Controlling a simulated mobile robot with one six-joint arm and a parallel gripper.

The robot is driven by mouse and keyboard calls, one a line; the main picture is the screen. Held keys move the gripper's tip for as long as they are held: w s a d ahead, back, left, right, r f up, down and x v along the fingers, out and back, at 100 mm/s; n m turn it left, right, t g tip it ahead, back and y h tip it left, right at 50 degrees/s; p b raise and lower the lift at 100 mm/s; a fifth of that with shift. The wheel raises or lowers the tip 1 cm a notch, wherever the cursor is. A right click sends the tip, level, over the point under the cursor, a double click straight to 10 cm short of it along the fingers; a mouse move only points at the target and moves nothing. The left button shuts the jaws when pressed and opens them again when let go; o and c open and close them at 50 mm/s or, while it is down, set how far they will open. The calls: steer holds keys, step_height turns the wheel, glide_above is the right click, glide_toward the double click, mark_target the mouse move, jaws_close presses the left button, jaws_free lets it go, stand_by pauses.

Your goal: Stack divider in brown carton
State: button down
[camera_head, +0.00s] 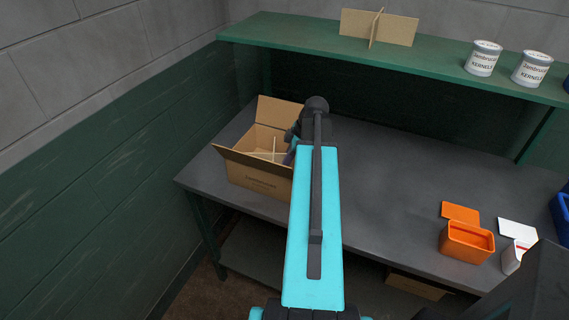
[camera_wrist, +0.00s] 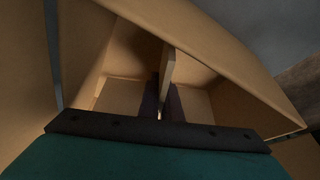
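The brown carton (camera_head: 262,178) stands open on the grey workbench at the left, flaps spread. A tan cross-shaped divider (camera_head: 265,154) is inside it, partly hidden by a flap and my arm. In the wrist view, a divider panel (camera_wrist: 168,66) stands upright between my two dark fingers. My gripper (camera_wrist: 163,102) reaches down into the carton and appears shut on this panel; the contact is in shadow. In the head view my arm mostly hides the gripper. Another cross-shaped divider (camera_head: 391,29) stands on the green shelf.
The green shelf (camera_head: 330,46) runs above the back of the workbench (camera_head: 390,200) and holds two white cans (camera_head: 483,58). The bench middle is clear. A green wall is close left.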

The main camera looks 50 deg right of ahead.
steer(key=shift+f, duration=0.45)
steer(key=c, duration=2)
jaws_free()
steer(key=shift+r, duration=0.1)
steer(key=shift+r, duration=0.35)
steer(key=shift+b+v, duration=0.4)
steer(key=shift+v, duration=0.45)
steer(key=shift+b+v, duration=1.25)
steer(key=shift+v, duration=3.8)
